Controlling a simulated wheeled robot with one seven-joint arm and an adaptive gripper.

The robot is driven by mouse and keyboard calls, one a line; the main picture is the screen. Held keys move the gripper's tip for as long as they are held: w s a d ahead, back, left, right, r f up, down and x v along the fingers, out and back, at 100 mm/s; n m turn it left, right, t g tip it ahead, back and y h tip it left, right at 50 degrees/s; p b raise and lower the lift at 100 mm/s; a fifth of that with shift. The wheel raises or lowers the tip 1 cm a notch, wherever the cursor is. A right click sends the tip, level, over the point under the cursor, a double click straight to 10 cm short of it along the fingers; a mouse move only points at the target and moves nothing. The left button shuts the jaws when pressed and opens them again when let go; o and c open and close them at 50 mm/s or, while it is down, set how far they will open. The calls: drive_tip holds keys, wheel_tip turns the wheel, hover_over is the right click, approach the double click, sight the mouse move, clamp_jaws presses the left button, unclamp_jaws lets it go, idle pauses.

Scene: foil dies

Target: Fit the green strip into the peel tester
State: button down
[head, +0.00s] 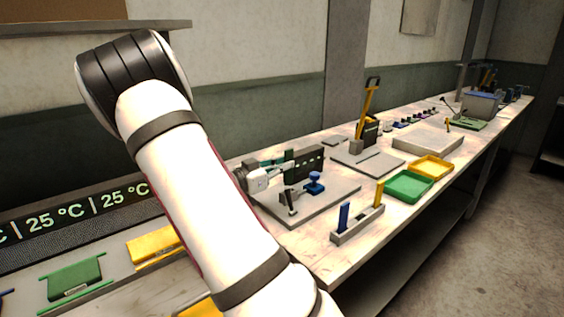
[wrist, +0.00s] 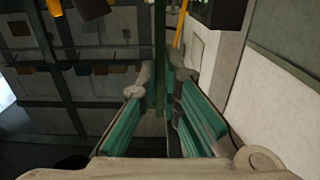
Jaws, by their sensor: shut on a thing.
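My gripper (head: 283,167) reaches in from the left over the peel tester, beside its dark upright block. In the wrist view my gripper (wrist: 160,88), with teal finger pads, is shut on the green strip (wrist: 160,45), which shows edge-on as a thin dark green line between the fingers. The peel tester (head: 335,203) has a grey base plate, a blue knob and a small dark clamp at the front. Whether the strip touches the tester is hidden.
A grey rack (head: 346,234) in front of the tester holds an upright blue strip (head: 344,217) and yellow strip (head: 379,193). A green tray (head: 408,186) and a yellow tray (head: 434,167) lie to the right. A yellow-handled press (head: 369,112) stands behind. My arm hides part of the left bench.

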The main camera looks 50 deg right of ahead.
sight(285, 183)
drive_tip(key=shift+f, duration=0.6)
drive_tip(key=shift+f+b, duration=1.55)
drive_tip(key=shift+f, duration=0.7)
idle(1.0)
drive_tip(key=c, duration=1.7)
unclamp_jaws()
drive_tip(key=shift+a, duration=0.1)
drive_tip(key=v, duration=0.7)
drive_tip(key=shift+a, duration=0.15)
